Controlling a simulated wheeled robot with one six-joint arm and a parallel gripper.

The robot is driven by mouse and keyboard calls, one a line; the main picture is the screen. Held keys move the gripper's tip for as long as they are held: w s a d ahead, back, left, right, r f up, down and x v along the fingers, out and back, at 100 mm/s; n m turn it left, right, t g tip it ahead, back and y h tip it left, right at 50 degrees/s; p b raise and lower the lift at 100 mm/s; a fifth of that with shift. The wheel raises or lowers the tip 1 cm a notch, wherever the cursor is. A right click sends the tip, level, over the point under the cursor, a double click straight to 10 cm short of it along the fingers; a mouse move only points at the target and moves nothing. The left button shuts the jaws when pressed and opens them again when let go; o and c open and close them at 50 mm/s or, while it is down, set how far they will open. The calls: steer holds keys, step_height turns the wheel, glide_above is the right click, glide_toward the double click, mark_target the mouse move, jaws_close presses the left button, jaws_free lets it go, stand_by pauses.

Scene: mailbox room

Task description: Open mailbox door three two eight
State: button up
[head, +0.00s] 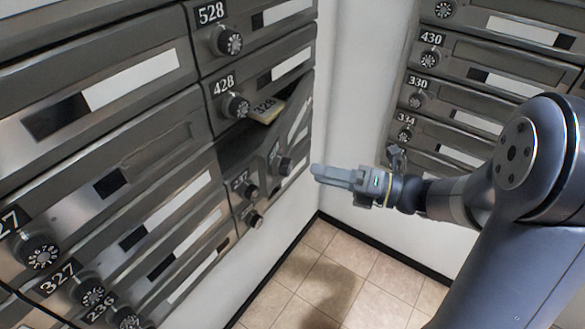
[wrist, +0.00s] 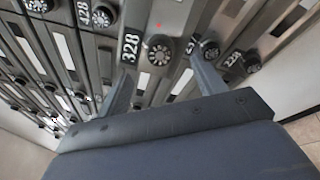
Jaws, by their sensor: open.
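Door 328 (head: 298,122) appears ajar in the head view, tilted out from the cabinet, with a dark gap (head: 238,148) at its left. The fingers are open and empty, spread either side of that view's middle. In the head view my gripper (head: 317,172) is right of the door, apart from it as far as I can tell.
Door 428 (head: 236,105) is above and door 528 (head: 228,42) above that. Label 228 (wrist: 232,61) shows in the wrist view. A second mailbox bank (head: 480,75) stands at the right. White wall and tiled floor (head: 325,280) lie between; the floor is clear.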

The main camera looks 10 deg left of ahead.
mark_target(291, 167)
steer(key=a, duration=0.4)
steer(key=a+b, duration=0.1)
steer(key=a, duration=0.2)
steer(key=shift+w+a, duration=0.1)
steer(key=shift+w, duration=0.25)
steer(key=shift+c, duration=0.6)
